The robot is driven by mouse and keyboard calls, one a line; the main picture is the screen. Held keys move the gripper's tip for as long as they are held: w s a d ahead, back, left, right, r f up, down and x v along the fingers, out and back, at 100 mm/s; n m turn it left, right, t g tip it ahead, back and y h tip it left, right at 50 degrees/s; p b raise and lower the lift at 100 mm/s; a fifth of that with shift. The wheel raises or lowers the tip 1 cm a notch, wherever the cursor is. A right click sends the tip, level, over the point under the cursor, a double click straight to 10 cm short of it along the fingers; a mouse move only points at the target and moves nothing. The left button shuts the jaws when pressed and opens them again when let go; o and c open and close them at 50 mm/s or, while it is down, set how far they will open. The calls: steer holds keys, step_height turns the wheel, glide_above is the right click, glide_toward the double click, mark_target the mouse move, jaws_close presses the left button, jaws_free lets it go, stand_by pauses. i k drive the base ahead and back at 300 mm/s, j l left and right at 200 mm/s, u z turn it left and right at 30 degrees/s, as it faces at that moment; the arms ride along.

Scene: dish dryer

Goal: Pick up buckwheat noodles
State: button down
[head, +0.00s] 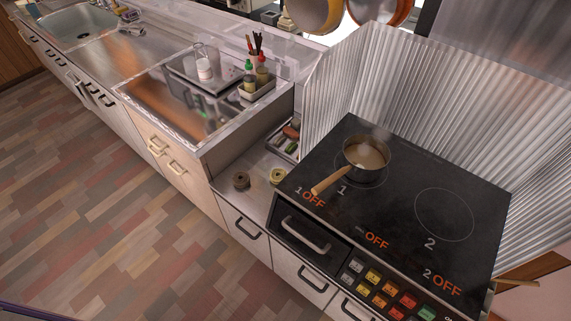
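A small dark brown round bundle (241,180), which looks like the buckwheat noodles, sits on the narrow steel counter between the raised glass-topped case and the stove. A similar paler yellow bundle (278,176) sits just to its right, close to the stove's edge. The two appear apart. Both are small in this view, so their texture is hard to tell. My gripper is not in view.
A pot (367,156) with cloudy liquid stands on burner 1, its wooden handle pointing front-left. A corrugated metal shield (440,110) surrounds the stove's back. A tray of food (288,138) lies behind the bundles. The glass-topped case (255,122) rises left of them. Floor in front is clear.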

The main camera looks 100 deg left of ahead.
mark_target(241, 180)
steer(key=k+j+u, duration=0.15)
steer(key=u, duration=2.35)
steer(key=k+l+u, duration=0.1)
steer(key=k+l, duration=0.15)
steer(key=k, duration=0.1)
